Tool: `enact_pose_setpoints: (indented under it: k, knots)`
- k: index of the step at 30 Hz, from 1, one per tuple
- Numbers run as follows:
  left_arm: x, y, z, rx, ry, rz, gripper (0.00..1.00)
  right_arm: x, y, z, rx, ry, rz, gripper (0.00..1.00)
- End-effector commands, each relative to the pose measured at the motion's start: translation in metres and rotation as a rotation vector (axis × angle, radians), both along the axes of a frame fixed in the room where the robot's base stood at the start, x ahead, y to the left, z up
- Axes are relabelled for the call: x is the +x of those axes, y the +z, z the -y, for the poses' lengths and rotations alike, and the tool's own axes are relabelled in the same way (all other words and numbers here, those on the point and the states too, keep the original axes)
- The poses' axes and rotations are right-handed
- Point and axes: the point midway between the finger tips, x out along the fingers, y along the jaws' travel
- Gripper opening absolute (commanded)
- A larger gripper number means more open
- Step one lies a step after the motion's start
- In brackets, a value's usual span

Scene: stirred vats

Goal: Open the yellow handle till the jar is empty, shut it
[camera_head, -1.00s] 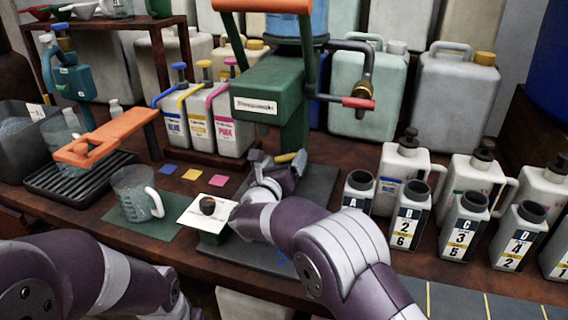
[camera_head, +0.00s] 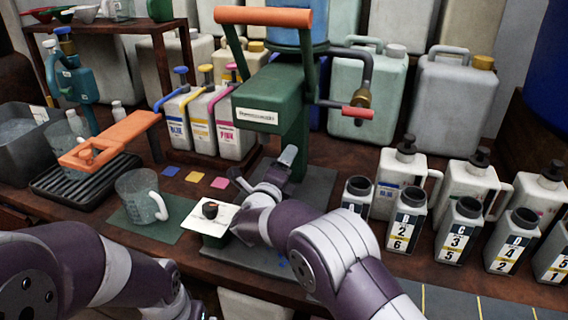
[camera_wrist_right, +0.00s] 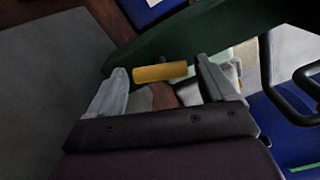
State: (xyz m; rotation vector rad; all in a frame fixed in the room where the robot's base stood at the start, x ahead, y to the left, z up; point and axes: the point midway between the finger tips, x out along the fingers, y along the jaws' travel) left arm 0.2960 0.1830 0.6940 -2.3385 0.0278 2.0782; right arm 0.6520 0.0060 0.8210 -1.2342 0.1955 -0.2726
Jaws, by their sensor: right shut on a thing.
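The yellow handle (camera_wrist_right: 160,72) is a short cylinder below the green stand (camera_head: 272,100), seen between my right gripper's fingers in the right wrist view. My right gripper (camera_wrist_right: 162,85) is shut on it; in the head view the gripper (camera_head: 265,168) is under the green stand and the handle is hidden. A blue see-through vessel (camera_head: 299,30) sits on top of the stand, cut off by the frame, so its level cannot be told. A clear jug (camera_head: 140,200) with a white handle stands on a green mat to the left. My left arm's hand end is out of frame.
An orange lever bar (camera_head: 263,15) and a red-handled side pipe (camera_head: 357,112) are on the stand. Numbered bottles (camera_head: 405,225) stand to the right, pump jugs (camera_head: 200,120) behind left. A white card (camera_head: 190,215) with a dark round piece is beside my right wrist.

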Motion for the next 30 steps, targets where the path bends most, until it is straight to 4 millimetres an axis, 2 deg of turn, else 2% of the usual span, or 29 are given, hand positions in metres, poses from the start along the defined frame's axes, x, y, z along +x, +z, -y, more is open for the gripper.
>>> enact_pose_setpoints:
  k: [9, 23, 24, 25, 30]
  knots:
    - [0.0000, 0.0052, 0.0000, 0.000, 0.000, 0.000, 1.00, -0.0003, -0.0015, -0.0004, -0.078, 0.001, -0.028, 0.53]
    - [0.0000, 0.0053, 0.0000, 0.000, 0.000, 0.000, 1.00, -0.0003, -0.0022, -0.0004, -0.088, 0.001, -0.031, 0.53]
    - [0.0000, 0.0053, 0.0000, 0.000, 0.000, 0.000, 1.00, -0.0003, -0.0022, -0.0004, -0.088, 0.001, -0.031, 0.97]
    - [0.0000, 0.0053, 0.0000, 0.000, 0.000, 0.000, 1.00, -0.0003, -0.0021, -0.0004, -0.088, 0.001, -0.031, 1.00]
    - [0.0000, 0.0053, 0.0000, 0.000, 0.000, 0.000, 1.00, -0.0001, -0.0013, -0.0003, -0.087, 0.001, -0.030, 1.00]
